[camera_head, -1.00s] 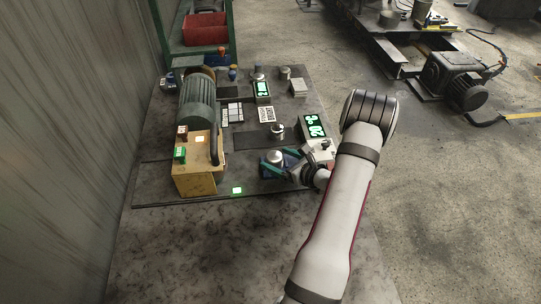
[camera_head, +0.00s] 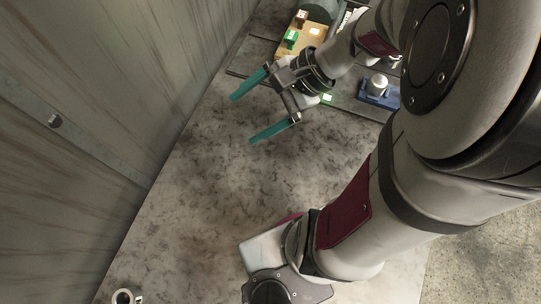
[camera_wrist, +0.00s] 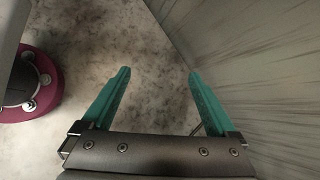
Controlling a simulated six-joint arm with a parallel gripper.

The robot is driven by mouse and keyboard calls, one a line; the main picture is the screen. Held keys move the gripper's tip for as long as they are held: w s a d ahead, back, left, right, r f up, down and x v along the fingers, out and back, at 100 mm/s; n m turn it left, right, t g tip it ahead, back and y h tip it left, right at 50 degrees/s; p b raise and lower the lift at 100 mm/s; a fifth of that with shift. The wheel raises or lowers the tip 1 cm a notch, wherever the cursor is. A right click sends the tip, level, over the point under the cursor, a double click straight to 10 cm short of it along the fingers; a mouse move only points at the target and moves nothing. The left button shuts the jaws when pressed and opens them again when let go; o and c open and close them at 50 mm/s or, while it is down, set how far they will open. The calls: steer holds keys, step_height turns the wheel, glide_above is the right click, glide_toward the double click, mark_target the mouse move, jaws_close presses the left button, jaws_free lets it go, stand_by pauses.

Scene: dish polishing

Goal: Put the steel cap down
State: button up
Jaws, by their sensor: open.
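A steel cap (camera_head: 377,82) with a rounded top sits upright on a blue block (camera_head: 380,98) at the upper right of the head view. My gripper (camera_head: 242,119) is to the left of the cap, well apart from it, over the bare tabletop. Its two teal fingers are spread wide with nothing between them. The wrist view also shows my open, empty gripper (camera_wrist: 158,72) above the mottled grey surface. The cap is not in the wrist view.
A grey metal wall (camera_head: 90,110) runs along the left. The yellow control box (camera_head: 300,38) with lit buttons stands at the top. A small metal ring-like part (camera_head: 126,296) is cut off at the bottom left. The tabletop (camera_head: 210,210) between is clear.

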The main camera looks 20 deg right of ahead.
steer(key=s+a+n+g+h, duration=0.2)
steer(key=s+n+h, duration=0.4)
steer(key=s+n, duration=0.4)
steer(key=shift+s+a+r+n+g+h, duration=0.3)
steer(key=shift+s+g, duration=0.2)
steer(key=shift+s, duration=0.5)
stand_by(0.8)
